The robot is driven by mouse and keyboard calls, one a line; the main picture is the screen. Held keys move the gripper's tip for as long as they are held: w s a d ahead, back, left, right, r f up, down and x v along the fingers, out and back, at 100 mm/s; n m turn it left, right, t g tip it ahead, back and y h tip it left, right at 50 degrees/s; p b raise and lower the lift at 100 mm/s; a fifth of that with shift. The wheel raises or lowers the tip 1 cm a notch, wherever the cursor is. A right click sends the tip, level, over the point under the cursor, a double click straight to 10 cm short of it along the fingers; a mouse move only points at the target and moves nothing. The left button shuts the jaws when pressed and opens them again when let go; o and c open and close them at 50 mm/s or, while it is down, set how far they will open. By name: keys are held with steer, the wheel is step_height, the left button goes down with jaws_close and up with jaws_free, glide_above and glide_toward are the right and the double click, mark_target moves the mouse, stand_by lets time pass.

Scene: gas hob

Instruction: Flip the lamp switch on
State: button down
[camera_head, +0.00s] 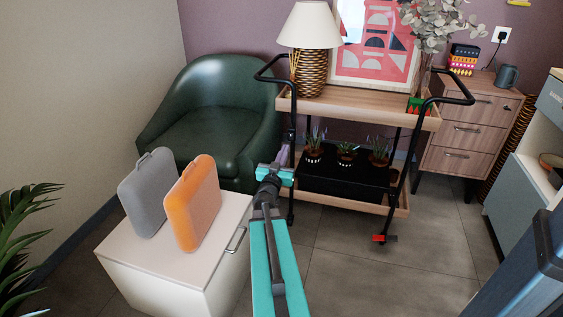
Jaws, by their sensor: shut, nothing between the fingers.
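The table lamp (311,72) has a cream shade and a brown woven base. It stands at the left end of the wooden top of a black-framed cart (365,97). I cannot make out a switch on it, nor tell surely whether it is lit. My arm reaches up from the bottom middle, and my gripper (283,156) is at its end. The gripper is small and partly hidden behind the wrist. It is shut and empty. In the picture it is below the lamp, beside the cart's left post; their separation in depth is unclear.
A green armchair (205,115) stands behind left. A white cabinet (170,265) with grey (145,195) and orange (194,205) cases is front left. A framed print (372,50) is right of the lamp. A drawer unit (465,130) stands at right.

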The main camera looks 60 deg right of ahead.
mark_target(292, 134)
steer(key=b+x, duration=0.2)
steer(key=x, duration=0.3)
steer(key=shift+w+d+f, duration=0.1)
steer(key=shift+d, duration=0.15)
steer(key=shift+w+d+r, duration=0.15)
steer(key=shift+d+r, duration=0.1)
steer(key=shift+d, duration=0.2)
steer(key=shift+d+r+p, duration=0.2)
steer(key=shift+p, duration=0.5)
